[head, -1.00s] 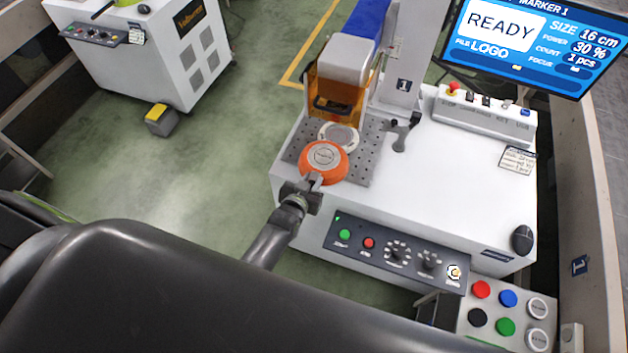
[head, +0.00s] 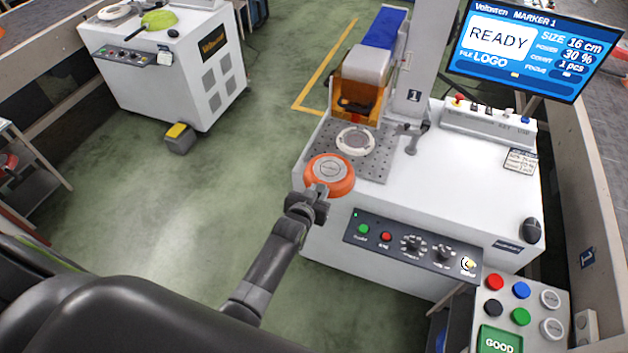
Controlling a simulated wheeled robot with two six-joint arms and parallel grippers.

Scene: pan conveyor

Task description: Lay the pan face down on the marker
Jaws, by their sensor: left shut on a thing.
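The orange pan (head: 343,183) is bottom up, with its grey base disc facing me. My left gripper (head: 318,194) is shut on the pan at its near side; the jaws largely hide the handle. The pan is over the near left edge of the marker's perforated plate (head: 373,166), in front of the pale ring seat (head: 355,141). I cannot tell its exact height. The marker (head: 462,185) is a white bench with an orange-shielded head (head: 357,100) behind the seat. Its screen (head: 530,48) reads READY, size 16 cm. My right gripper is not in view.
A small clamp-like post (head: 413,142) stands right of the plate. A control panel (head: 412,245) runs along the bench front. A box of coloured buttons (head: 507,300) and a green GOOD sign (head: 499,341) are at lower right. Another white machine (head: 180,75) stands at far left.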

